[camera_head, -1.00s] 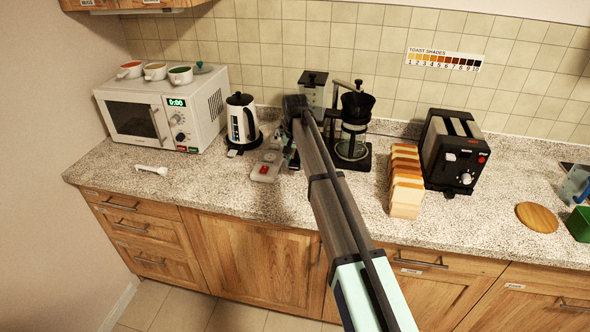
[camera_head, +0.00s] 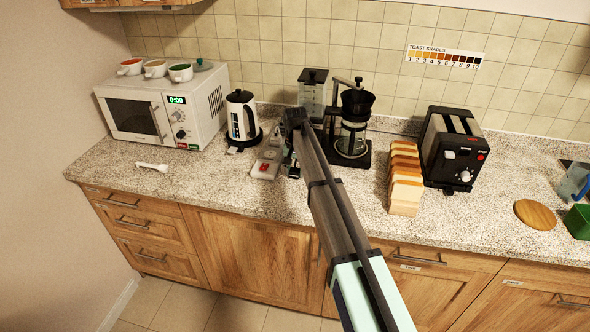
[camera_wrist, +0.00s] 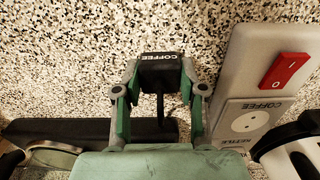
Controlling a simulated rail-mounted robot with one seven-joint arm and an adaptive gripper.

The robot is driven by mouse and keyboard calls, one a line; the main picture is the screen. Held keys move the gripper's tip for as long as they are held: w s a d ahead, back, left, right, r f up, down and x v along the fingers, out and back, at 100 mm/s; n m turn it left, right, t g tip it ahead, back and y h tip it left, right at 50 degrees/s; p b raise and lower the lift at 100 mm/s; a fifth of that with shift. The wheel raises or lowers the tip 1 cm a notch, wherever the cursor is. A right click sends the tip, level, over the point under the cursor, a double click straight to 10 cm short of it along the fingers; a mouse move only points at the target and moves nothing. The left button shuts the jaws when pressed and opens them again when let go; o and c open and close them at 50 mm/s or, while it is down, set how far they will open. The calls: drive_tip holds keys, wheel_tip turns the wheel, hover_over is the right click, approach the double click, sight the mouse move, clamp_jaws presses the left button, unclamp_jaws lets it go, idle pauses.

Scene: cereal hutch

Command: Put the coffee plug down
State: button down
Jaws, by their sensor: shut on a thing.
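My gripper (camera_wrist: 160,85) is shut on the coffee plug (camera_wrist: 160,72), a black plug with a white COFFEE label, at the middle of the wrist view. Its dark cord hangs down between the fingers. The plug is out of the socket and over the speckled counter; I cannot tell whether it touches the surface. The power strip (camera_wrist: 238,75) lies just right of the gripper, with an empty COFFEE socket (camera_wrist: 245,122) and a red switch (camera_wrist: 284,70). In the head view my gripper (camera_head: 292,168) is beside the strip (camera_head: 268,160), partly hidden by my arm.
The kettle (camera_head: 241,117) stands left behind the strip. The coffee maker (camera_head: 353,130) and a grinder-like container (camera_head: 313,88) stand right and behind. Bread slices (camera_head: 405,180) and a toaster (camera_head: 453,150) are farther right.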

sight(295, 170)
drive_tip(key=shift+f, duration=0.1)
drive_tip(key=c, duration=0.7)
unclamp_jaws()
drive_tip(key=shift+o, duration=0.2)
drive_tip(key=shift+r, duration=0.65)
wheel_tip(295, 170, up, 12)
drive_tip(key=b, duration=0.2)
drive_tip(key=shift+b, duration=0.4)
